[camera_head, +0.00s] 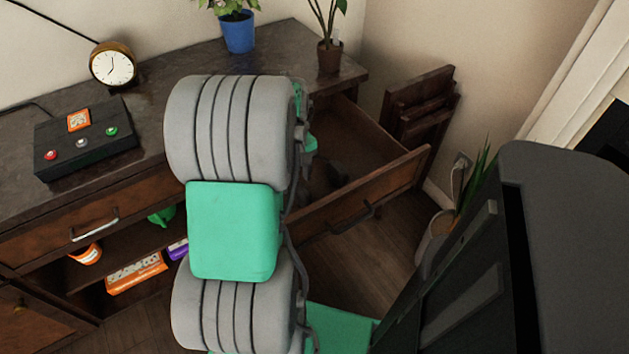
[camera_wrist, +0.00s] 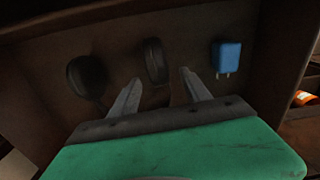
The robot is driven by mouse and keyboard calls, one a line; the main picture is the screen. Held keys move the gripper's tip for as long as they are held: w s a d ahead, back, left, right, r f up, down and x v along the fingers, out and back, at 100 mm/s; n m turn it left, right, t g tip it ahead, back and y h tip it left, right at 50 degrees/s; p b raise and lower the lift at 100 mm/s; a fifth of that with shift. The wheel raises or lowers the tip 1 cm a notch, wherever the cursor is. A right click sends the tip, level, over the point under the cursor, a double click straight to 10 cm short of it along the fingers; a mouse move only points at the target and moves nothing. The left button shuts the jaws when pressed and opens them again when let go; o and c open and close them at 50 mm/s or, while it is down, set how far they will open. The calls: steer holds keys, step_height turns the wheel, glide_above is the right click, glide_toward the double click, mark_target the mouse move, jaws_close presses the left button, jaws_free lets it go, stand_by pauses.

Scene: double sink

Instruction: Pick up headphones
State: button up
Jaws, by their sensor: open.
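The headphones are dark, and they lie in the open drawer. In the wrist view one rounded ear cup (camera_wrist: 155,60) is between and just beyond my fingertips, and another dark cup (camera_wrist: 87,72) is to the left of my gripper. My gripper (camera_wrist: 159,77) is open, with its two fingers apart and nothing visibly clamped. I cannot tell whether a finger touches the cup. In the head view part of the headphones (camera_head: 338,173) shows as a dark shape in the drawer. My arm hides the gripper's fingers and the drawer's left part there.
The open drawer (camera_head: 398,181) has raised wooden walls around the headphones. A blue plug adapter (camera_wrist: 227,56) lies to the right of my fingers. The desk (camera_head: 150,90) carries a clock (camera_head: 113,64), a black button box (camera_head: 85,140) and plants. A folded wooden chair (camera_head: 420,100) stands behind the drawer.

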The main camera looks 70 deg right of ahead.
mark_target(296, 182)
steer(key=f, duration=0.3)
steer(key=f+b, duration=0.1)
steer(key=shift+d+f, duration=0.25)
steer(key=shift+w+a, duration=0.1)
steer(key=shift+c, duration=0.4)
jaws_close()
steer(key=shift+r, duration=0.1)
